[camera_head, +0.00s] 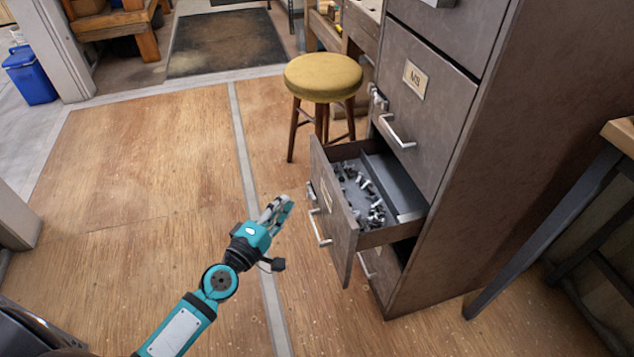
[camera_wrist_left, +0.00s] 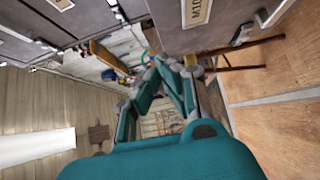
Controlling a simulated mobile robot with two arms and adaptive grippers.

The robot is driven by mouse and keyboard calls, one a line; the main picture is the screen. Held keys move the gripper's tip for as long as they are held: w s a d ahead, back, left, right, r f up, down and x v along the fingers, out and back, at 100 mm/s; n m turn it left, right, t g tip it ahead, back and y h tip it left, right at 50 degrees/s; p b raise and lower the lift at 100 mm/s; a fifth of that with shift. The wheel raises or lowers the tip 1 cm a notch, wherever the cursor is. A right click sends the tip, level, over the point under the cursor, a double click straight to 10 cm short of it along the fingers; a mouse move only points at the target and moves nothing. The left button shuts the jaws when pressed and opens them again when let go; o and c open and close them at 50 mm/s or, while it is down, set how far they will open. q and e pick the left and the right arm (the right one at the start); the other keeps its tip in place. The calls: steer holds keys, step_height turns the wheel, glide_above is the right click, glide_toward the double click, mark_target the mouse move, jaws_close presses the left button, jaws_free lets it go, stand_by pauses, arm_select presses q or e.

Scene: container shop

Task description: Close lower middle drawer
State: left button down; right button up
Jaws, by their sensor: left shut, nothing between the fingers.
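The lower middle drawer (camera_head: 336,215) of the grey-brown filing cabinet (camera_head: 420,105) is pulled well out. It holds several small metal parts, and its front carries a silver handle (camera_head: 319,228). My left gripper (camera_head: 281,207) is shut and empty, in front of and to the left of the drawer front, with a gap in the picture between them. In the left wrist view its fingers (camera_wrist_left: 165,75) are together and a cabinet front with a label shows at the top. My right gripper is in neither view.
A stool (camera_head: 325,78) with a yellow seat stands behind the open drawer. The drawer above (camera_head: 423,110), with a label, is shut. A table with dark legs (camera_head: 550,230) stands right of the cabinet. The wooden floor (camera_head: 150,170) on the left is clear.

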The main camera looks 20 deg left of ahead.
arm_select(q)
steer(key=shift+w+d+p, duration=0.2)
steer(key=shift+w+d, duration=0.6)
steer(key=shift+w, duration=0.8)
steer(key=shift+w+d+p, duration=0.2)
steer(key=shift+w+d, duration=0.6)
steer(key=shift+w, duration=0.75)
steer(key=shift+w+d+p, duration=0.2)
steer(key=shift+w+d, duration=0.6)
steer(key=shift+w, duration=0.8)
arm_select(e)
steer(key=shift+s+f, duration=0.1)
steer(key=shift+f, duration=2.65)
